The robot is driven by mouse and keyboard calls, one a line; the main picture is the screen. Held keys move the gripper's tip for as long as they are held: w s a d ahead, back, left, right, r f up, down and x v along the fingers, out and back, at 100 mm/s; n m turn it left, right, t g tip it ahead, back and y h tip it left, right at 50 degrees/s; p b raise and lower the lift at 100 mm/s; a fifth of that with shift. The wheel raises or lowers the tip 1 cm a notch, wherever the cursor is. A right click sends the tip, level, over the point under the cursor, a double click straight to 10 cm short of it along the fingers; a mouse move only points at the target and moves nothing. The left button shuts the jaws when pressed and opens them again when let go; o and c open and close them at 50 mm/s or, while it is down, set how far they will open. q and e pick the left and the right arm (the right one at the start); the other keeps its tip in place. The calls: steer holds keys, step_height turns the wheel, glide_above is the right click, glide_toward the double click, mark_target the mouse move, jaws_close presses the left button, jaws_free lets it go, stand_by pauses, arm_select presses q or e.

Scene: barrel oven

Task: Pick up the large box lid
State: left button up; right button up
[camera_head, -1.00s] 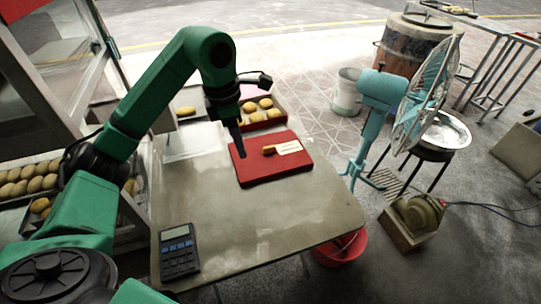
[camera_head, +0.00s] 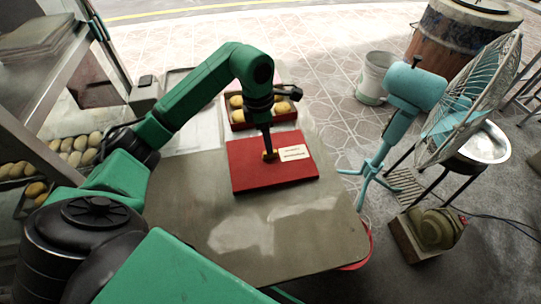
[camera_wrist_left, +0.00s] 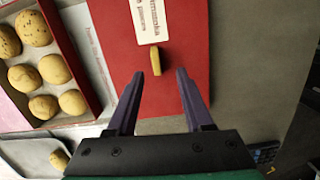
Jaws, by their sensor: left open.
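The large box lid (camera_head: 255,178) is a flat red lid with a white label (camera_head: 293,152) and a small yellow handle. It lies on the table, and the wrist view shows the lid (camera_wrist_left: 185,35) with the handle (camera_wrist_left: 155,61) standing up near its middle. My left gripper (camera_head: 268,153) is above the lid at the handle. In the wrist view its open fingers (camera_wrist_left: 158,72) are spread to either side of the handle's near end, with gaps on both sides. Nothing is held. My right gripper is not in view.
A red box of buns (camera_head: 250,124) stands behind the lid, and close on the left in the wrist view. The table front (camera_head: 250,240) is clear. A blue fan (camera_head: 415,90) stands to the right. A shelf of buns is at left.

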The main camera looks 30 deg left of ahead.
arm_select(q)
steer(key=f, duration=0.3)
steer(key=w+f+p, duration=0.1)
steer(key=f, duration=0.1)
steer(key=shift+f, duration=0.2)
jaws_close()
steer(key=shift+r, duration=0.15)
